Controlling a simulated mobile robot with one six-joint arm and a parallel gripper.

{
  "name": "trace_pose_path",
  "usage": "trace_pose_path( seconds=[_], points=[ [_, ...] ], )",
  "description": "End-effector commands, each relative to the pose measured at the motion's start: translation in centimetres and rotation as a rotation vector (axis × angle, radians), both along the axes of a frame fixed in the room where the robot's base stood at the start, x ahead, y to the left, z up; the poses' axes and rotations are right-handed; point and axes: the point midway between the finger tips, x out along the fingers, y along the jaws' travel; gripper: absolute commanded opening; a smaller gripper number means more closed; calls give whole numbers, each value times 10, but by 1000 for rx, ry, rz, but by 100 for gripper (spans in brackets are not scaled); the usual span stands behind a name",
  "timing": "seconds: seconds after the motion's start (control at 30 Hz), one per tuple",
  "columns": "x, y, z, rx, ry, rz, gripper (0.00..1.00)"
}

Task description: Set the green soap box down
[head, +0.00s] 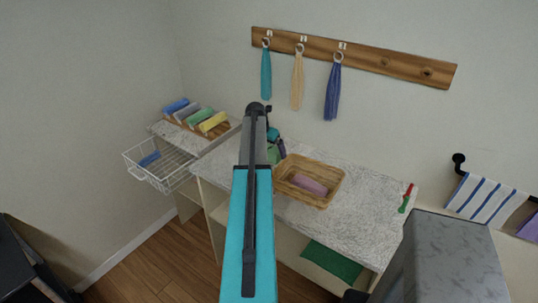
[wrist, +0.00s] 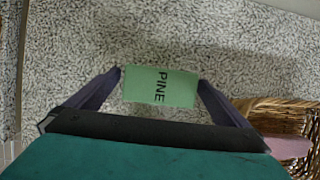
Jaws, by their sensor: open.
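The green soap box (wrist: 161,87), marked PINE, shows in the wrist view between the two fingers of my gripper (wrist: 160,77). The fingers are open, with a small gap or light contact at each side of the box. Speckled counter (wrist: 150,30) shows behind and around the box, which appears to rest on it. In the head view my arm hides most of the gripper, and a bit of the green box (head: 272,155) shows beside it, left of the wicker basket.
A wicker basket (head: 330,195) holding a pink item (head: 309,185) stands close on the right. A red and green item (head: 406,198) lies at the counter's right end.

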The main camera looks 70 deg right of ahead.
Motion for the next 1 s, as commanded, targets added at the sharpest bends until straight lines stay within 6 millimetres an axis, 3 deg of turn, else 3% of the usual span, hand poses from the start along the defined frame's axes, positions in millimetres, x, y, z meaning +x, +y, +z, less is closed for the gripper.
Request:
trace_pose_path(
  seconds=[0.23,0.5,1.0],
  points=[
    [0,0,0,0,0,0,100],
    [1,0,1,0,0,1,54],
    [1,0,10,-1,-1,0,53]
  ],
)
